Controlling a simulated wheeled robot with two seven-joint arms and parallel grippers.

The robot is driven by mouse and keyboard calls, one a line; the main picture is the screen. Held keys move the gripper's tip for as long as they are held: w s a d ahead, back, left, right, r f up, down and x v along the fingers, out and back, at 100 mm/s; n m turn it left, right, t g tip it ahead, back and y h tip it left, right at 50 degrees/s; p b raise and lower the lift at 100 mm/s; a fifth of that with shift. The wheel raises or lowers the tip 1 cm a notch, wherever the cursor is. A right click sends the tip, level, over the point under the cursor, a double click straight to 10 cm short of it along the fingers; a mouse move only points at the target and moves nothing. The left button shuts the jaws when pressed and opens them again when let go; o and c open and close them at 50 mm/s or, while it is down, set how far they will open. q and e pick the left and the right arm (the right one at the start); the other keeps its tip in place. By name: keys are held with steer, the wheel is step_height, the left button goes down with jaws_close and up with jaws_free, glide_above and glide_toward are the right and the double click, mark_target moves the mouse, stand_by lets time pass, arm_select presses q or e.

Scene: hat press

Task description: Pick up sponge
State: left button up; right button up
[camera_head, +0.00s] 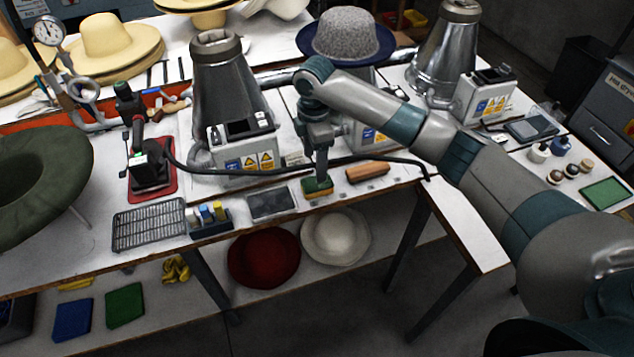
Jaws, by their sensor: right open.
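A small sponge (317,190), yellowish with a green top, lies near the front edge of the white work table (275,210). My right arm reaches in from the right. My right gripper (320,178) points down directly over the sponge, its open fingers at or just above the sponge's top. I cannot tell whether the fingers touch it. My left gripper is not in view.
A wooden-backed block (367,172) lies just right of the sponge, and a dark flat pad (270,204) to its left. A black hose (350,160) runs close behind. A metal hat press cone (225,85) stands at the back. Hats sit on the lower shelf.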

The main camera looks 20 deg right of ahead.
mark_target(317, 186)
steer(key=shift+f, duration=1.05)
steer(key=shift+s+d+f+p, duration=0.1)
steer(key=shift+f+p, duration=0.35)
steer(key=shift+p, duration=0.2)
step_height(317, 186, down, 3)
steer(key=shift+d+f+p, duration=0.1)
steer(key=shift+d+p, duration=0.05)
steer(key=shift+p, duration=0.55)
steer(key=shift+f, duration=0.5)
steer(key=c, duration=1.1)
